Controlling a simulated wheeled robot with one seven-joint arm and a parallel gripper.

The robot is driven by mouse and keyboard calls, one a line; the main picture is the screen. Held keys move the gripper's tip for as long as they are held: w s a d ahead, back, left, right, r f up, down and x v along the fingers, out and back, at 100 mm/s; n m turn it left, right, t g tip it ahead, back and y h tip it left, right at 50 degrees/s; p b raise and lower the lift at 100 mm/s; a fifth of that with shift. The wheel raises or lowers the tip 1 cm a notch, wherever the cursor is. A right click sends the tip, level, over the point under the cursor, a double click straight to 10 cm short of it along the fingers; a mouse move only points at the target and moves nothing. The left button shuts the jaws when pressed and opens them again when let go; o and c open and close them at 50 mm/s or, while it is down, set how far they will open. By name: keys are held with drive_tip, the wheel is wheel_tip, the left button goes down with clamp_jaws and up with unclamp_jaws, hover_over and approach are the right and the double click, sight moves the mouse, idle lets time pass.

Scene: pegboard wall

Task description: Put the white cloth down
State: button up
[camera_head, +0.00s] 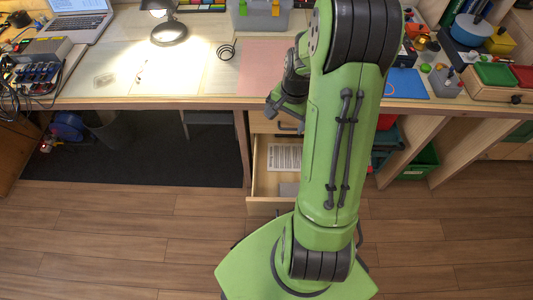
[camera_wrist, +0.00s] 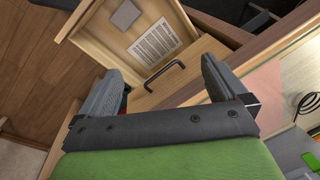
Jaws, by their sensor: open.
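I cannot make out a white cloth in either view. My gripper (camera_wrist: 161,68) is open in the wrist view, its two grey fingers wide apart with nothing between them. Beyond the fingertips is the dark handle (camera_wrist: 165,75) of a closed wooden drawer front. Past it, an open drawer (camera_wrist: 85,28) holds a printed white sheet (camera_wrist: 154,42) and a small grey-white flat piece (camera_wrist: 125,14). In the head view the open drawer (camera_head: 262,182) and sheet (camera_head: 284,157) show below the desk; my arm hides part of the drawer.
The desk (camera_head: 120,92) carries a lit lamp (camera_head: 168,30), a laptop (camera_head: 78,22), a coiled black cable (camera_head: 227,51) and a pink mat (camera_head: 262,68). Blocks and trays crowd its right end. A green crate (camera_head: 420,163) stands below. The wooden floor (camera_head: 120,235) in front is clear.

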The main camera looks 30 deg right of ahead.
drive_tip(key=s+a+r+n+t+h, duration=0.1)
drive_tip(key=s+a+r+n, duration=0.15)
drive_tip(key=a+r, duration=0.35)
drive_tip(key=s+a+r+n+t, duration=0.1)
drive_tip(key=s+a+r+n, duration=0.1)
drive_tip(key=a+r+n, duration=0.4)
drive_tip(key=s+a+r+n+t, duration=0.1)
drive_tip(key=s+a+r+n, duration=0.1)
drive_tip(key=s, duration=0.4)
drive_tip(key=s+a+r+n, duration=0.2)
drive_tip(key=s+a+r, duration=0.1)
drive_tip(key=s, duration=0.3)
drive_tip(key=shift+a+r+t+y, duration=0.3)
drive_tip(key=shift+r+t, duration=0.1)
drive_tip(key=shift+r, duration=0.1)
